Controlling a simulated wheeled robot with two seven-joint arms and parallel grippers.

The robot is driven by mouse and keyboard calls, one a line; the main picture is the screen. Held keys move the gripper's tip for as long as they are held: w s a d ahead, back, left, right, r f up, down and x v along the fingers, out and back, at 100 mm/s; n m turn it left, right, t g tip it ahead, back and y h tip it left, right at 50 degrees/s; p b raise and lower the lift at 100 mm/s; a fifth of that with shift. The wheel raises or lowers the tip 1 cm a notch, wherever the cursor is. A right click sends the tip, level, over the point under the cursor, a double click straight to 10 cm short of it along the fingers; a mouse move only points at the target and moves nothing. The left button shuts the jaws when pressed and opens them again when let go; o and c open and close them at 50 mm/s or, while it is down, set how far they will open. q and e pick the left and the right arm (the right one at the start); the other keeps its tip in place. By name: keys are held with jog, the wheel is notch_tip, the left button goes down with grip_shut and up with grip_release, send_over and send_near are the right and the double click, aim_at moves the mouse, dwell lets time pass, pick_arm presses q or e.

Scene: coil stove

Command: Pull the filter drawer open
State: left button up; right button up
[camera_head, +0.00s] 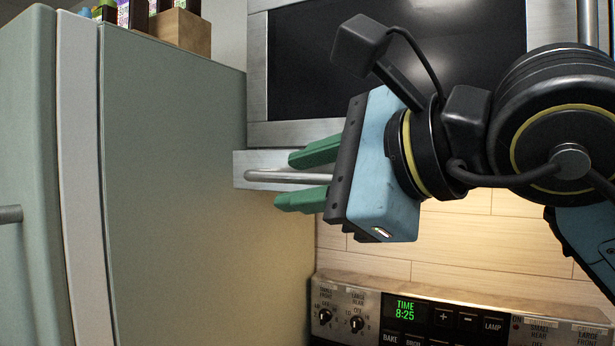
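The filter drawer (258,160) is a narrow metal strip directly under the microwave, with a silver horizontal bar handle (262,176) along its front. Its left end reaches slightly past the microwave's edge in the picture; I cannot tell whether it stands out from its closed place. My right gripper (296,179) comes in from the right with two green fingers spread apart. One finger is above the bar and one below, with visible gaps to it. The right part of the drawer and handle is hidden behind the gripper body. My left gripper is not in view.
A pale green fridge (170,180) stands close on the left, near the fingertips. The microwave (395,65) is above. The stove's control panel (450,315) is below, in front of a lit tiled wall. A wooden box (180,30) with bottles sits on the fridge.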

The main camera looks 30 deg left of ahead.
jog(key=b+v, duration=0.2)
jog(key=v, duration=1.1)
jog(key=shift+d+b, duration=0.15)
jog(key=shift+b, duration=0.2)
